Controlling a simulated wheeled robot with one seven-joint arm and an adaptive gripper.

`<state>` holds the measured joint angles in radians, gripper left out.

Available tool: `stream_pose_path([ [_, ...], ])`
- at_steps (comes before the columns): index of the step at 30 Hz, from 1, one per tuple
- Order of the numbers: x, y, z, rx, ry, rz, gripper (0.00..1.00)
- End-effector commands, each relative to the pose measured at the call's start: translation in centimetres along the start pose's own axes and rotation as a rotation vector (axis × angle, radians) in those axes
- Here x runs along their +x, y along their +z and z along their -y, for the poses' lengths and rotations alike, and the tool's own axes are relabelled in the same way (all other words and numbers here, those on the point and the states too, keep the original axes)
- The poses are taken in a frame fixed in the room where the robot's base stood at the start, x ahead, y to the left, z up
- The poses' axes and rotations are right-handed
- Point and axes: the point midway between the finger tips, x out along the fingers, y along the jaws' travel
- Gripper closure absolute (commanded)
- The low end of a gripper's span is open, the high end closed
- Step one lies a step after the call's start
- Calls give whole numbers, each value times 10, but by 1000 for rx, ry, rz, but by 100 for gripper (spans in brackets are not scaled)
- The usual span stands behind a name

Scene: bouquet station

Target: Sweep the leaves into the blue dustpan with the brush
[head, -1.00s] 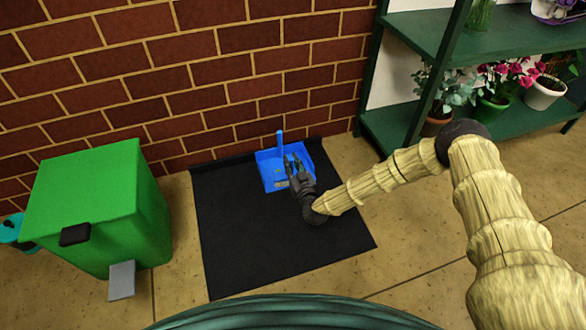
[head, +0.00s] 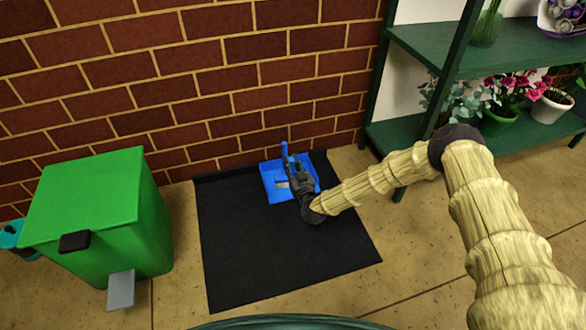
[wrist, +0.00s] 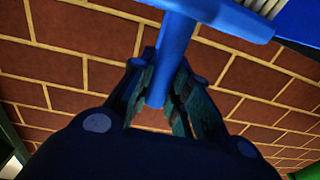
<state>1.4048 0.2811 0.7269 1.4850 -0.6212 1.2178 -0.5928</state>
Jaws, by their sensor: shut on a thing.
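The blue dustpan (head: 269,188) lies on the black mat by the brick wall. My gripper (head: 293,168) is over the dustpan and hides its middle. In the wrist view my gripper (wrist: 160,85) is shut on the blue handle of the brush (wrist: 176,42). The brush's head and pale bristles show at the top right there. A pale bristle patch also shows beside my gripper in the head view. A blue upright bar (head: 284,150) stands behind my gripper; I cannot tell whether it belongs to brush or dustpan. I can make out no leaves.
A green bin (head: 95,210) with a grey pedal stands left of the black mat (head: 270,260). A dark green shelf (head: 400,130) with potted flowers stands at the right. The front of the mat is clear. The brick wall is close behind the dustpan.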

Motion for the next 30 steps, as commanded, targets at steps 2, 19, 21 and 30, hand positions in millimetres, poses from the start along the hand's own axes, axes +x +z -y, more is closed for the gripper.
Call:
stream_pose_path([
  [2, -1, -9, 0, 0, -1, 0, 100],
  [19, -4, -39, 1, -1, -1, -1, 100],
  [21, -5, -42, 1, 0, -1, 0, 100],
  [30, -6, -56, 0, 0, 0, 0, 100],
])
